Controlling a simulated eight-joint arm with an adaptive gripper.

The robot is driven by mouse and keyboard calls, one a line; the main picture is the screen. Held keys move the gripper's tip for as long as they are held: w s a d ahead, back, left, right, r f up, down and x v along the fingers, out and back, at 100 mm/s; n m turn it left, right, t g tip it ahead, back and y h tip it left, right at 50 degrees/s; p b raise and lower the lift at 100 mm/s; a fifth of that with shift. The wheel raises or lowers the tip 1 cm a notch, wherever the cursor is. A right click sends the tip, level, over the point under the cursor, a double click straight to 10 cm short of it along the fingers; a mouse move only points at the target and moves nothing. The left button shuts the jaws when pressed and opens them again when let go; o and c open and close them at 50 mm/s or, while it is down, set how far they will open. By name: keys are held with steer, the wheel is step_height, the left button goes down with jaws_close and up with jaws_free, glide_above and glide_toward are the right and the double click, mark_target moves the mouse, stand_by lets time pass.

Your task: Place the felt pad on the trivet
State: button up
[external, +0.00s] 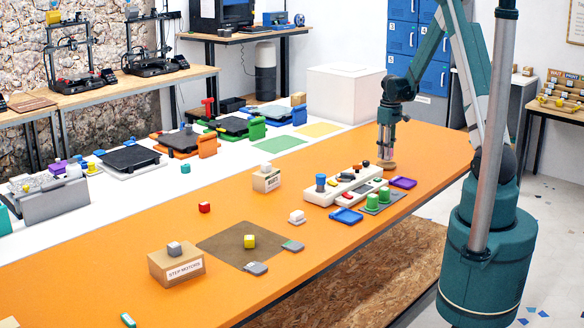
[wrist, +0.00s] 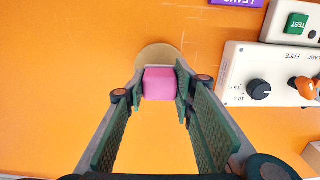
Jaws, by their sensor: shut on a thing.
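My gripper (external: 387,152) points down at the far right part of the orange table. In the wrist view, its fingertips (wrist: 160,86) are closed on the sides of a pink block (wrist: 160,83), which I take to be the felt pad. The trivet appears to be the round tan disc (wrist: 158,54) under the block; its far edge shows beyond it. The disc also shows below my gripper in the external view (external: 387,165). The block hides part of the disc, and I cannot tell whether the two touch.
A white control panel (wrist: 265,75) with knobs lies right of my gripper in the wrist view.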

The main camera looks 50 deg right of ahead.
steer(key=shift+f, duration=0.85)
steer(key=shift+f, duration=0.2)
steer(key=o, duration=0.9)
steer(key=shift+r, duration=0.15)
step_height(320, 180, up, 12)
steer(key=shift+r+p, duration=0.1)
steer(key=shift+p, duration=0.45)
steer(key=shift+a, duration=0.1)
